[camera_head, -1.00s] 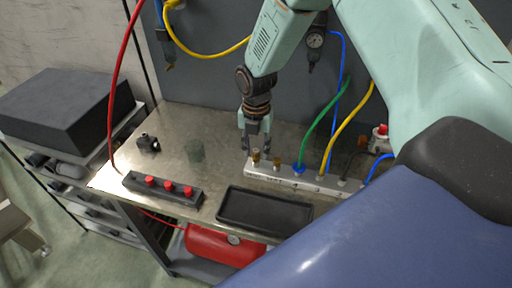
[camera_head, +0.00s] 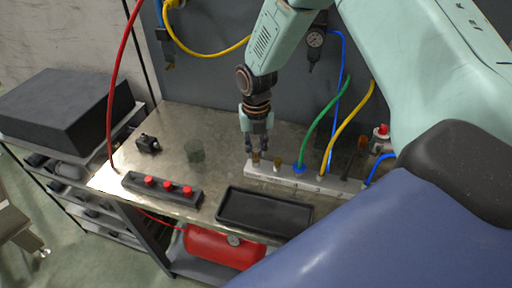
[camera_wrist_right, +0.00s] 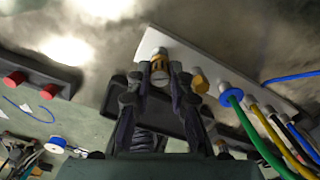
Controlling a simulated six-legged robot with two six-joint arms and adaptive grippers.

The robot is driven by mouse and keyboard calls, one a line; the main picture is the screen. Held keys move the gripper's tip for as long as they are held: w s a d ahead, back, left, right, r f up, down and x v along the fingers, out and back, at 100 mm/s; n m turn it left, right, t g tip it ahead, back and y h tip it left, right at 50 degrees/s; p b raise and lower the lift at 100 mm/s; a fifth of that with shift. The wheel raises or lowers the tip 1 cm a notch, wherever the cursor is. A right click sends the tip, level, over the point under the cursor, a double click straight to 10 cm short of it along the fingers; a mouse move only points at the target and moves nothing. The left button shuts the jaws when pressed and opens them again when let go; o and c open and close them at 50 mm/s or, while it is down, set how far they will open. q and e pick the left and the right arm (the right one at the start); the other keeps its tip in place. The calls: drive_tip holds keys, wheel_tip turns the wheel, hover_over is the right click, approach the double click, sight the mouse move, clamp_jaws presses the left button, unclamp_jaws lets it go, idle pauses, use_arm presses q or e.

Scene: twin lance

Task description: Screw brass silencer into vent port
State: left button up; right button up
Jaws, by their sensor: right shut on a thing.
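The grey manifold block (camera_head: 318,182) lies on the metal bench, with hoses plugged into its top. My right gripper (camera_head: 257,153) comes down from above onto the block's left end. In the right wrist view my right gripper (camera_wrist_right: 160,82) is shut on the brass silencer (camera_wrist_right: 159,70), which sits at the end port of the block. Whether its thread is seated is hidden. A second brass fitting (camera_wrist_right: 200,84) stands beside it on the block; it also shows in the head view (camera_head: 277,164). My left gripper is not in view.
A black tray (camera_head: 264,225) lies in front of the block. A black box with red buttons (camera_head: 164,187), a small black part (camera_head: 148,143) and a clear cup (camera_head: 194,151) stand to the left. Green (camera_head: 325,120) and yellow hoses (camera_head: 350,120) rise close right of the gripper.

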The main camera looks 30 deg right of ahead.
clamp_jaws()
drive_tip(key=shift+r+m+p, duration=0.1)
drive_tip(key=shift+m+p, duration=0.25)
drive_tip(key=shift+m, duration=0.15)
drive_tip(key=m+p, duration=0.2)
drive_tip(key=m, duration=0.3)
drive_tip(key=shift+m, duration=0.3)
drive_tip(key=m+p, duration=0.2)
drive_tip(key=m, duration=0.4)
drive_tip(key=shift+m+p, duration=0.4)
drive_tip(key=m+p, duration=0.1)
drive_tip(key=m, duration=0.3)
drive_tip(key=shift+m+p, duration=0.3)
drive_tip(key=shift+p, duration=0.05)
drive_tip(key=m+p, duration=0.1)
drive_tip(key=m, duration=0.6)
